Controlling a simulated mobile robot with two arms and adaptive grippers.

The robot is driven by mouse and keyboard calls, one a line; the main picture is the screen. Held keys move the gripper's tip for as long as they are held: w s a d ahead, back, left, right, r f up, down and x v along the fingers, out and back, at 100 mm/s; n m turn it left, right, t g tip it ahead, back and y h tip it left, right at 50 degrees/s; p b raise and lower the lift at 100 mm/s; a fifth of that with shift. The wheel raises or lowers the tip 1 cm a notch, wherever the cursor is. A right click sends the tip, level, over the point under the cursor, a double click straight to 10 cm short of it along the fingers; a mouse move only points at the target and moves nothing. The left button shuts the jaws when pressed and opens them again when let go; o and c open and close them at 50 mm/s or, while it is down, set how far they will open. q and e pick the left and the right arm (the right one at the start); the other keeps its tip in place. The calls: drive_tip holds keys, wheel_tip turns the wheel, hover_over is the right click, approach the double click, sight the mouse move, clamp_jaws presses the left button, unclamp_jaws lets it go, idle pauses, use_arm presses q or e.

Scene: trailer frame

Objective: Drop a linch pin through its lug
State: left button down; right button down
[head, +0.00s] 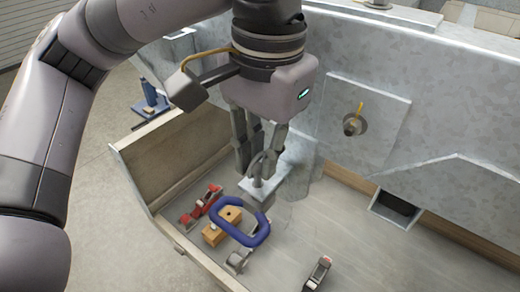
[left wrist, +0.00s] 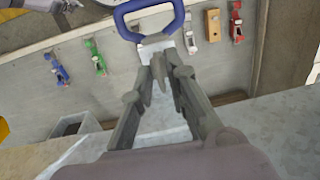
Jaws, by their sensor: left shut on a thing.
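My left gripper (head: 262,172) points down from the upper middle of the head view, its fingers shut on the grey head of the linch pin. The linch pin (head: 240,222) has a thick blue loop that sticks out from the fingertips. In the left wrist view the blue loop (left wrist: 138,36) shows at the top, just beyond my left gripper (left wrist: 160,68). The pin hangs over the trailer bed, and its lower end is hard to make out. I cannot tell for sure which part is the lug. My right gripper does not show.
Green (left wrist: 96,57) and blue (left wrist: 58,70) ones show in the wrist view. A galvanized wall plate (head: 380,98) and an open pocket (head: 393,207) stand right.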

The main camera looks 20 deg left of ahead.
use_arm(q)
drive_tip(key=shift+f+b, duration=0.5)
drive_tip(key=shift+f, duration=0.3)
drive_tip(key=c, duration=1.5)
unclamp_jaws()
drive_tip(key=shift+r, duration=0.15)
drive_tip(key=r, duration=1.1)
drive_tip(key=shift+s+d+r, duration=0.15)
drive_tip(key=shift+d+r, duration=0.2)
